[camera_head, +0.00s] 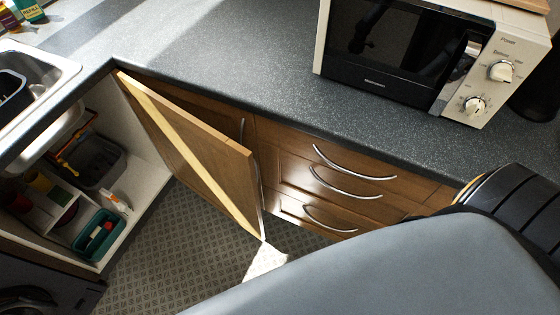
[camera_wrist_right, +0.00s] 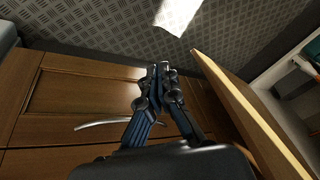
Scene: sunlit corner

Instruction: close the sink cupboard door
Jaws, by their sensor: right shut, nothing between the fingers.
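The sink cupboard door (camera_head: 215,155) is brown wood and stands wide open, swung out from the corner below the worktop. Its pale edge faces the open sink cupboard (camera_head: 145,150). In the right wrist view the door (camera_wrist_right: 240,95) stands just right of my right gripper (camera_wrist_right: 163,72). That gripper is shut and empty, in the space between the door and the drawer fronts, pointing toward the floor. I cannot tell whether it touches the door. In the head view my right gripper is hidden, with my grey arm across the lower right. My left gripper is not in view.
Drawers (camera_head: 330,180) with curved metal handles lie right of the door. The worktop (camera_head: 230,70) carries a microwave (camera_head: 400,55). Inside the cupboard are a grey bin (camera_head: 95,160) and a teal basket (camera_head: 97,235). The patterned floor (camera_head: 165,255) before the cupboard is clear.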

